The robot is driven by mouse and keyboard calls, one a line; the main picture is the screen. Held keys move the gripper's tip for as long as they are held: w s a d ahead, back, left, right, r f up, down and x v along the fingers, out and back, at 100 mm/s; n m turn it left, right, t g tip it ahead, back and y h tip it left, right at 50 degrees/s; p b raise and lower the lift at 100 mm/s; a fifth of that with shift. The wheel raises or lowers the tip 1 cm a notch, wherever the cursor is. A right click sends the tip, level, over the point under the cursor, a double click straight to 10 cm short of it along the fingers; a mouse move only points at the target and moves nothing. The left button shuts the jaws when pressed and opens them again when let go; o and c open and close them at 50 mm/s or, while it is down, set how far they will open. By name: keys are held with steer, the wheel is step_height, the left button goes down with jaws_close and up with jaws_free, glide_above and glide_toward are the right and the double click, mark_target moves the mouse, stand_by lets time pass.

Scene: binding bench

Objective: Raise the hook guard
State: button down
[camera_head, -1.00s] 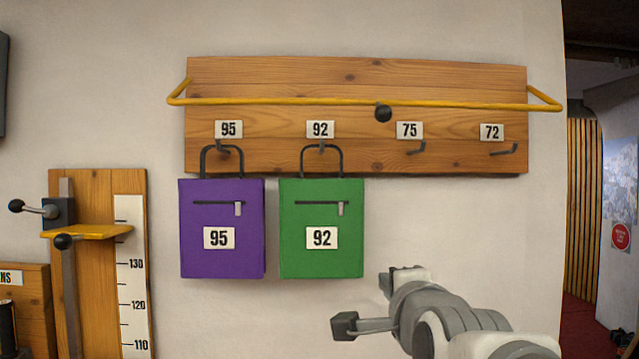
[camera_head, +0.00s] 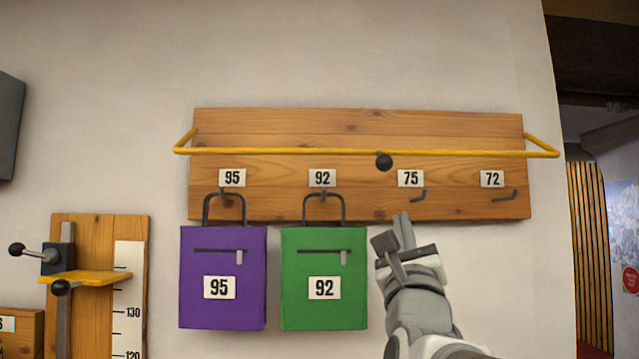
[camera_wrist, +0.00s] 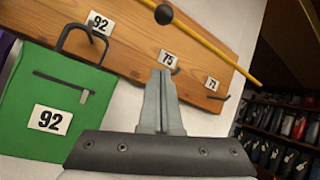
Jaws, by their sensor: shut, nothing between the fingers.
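The hook guard (camera_head: 285,152) is a yellow bar across the front of a wooden hook board (camera_head: 450,212), above the hooks and their number plates. A black ball knob (camera_head: 384,162) sits on the bar, above and left of plate 75. The knob (camera_wrist: 163,14) and part of the yellow bar (camera_wrist: 215,48) also show in the wrist view. My gripper (camera_head: 404,218) is shut and empty, pointing up below hook 75 and under the knob. In the wrist view its fingertips (camera_wrist: 160,75) are together, apart from the knob.
A purple bag (camera_head: 222,265) hangs on hook 95 and a green bag (camera_head: 323,265) on hook 92, just left of my gripper. Hooks 75 (camera_head: 419,196) and 72 (camera_head: 505,196) are empty. A wooden scale stand (camera_head: 95,225) with a yellow shelf is at the left.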

steer(key=w+r+p, duration=0.5)
steer(key=r, duration=0.2)
steer(key=shift+w+a+r, duration=0.15)
steer(key=shift+a+r, duration=0.05)
steer(key=shift+r, duration=0.15)
steer(key=shift+r+p, duration=0.15)
steer(key=shift+p, duration=0.15)
stand_by(0.4)
steer(key=shift+s+r+g+y+p, duration=0.25)
steer(key=shift+s+g+y+p, duration=0.05)
steer(key=shift+p, duration=0.05)
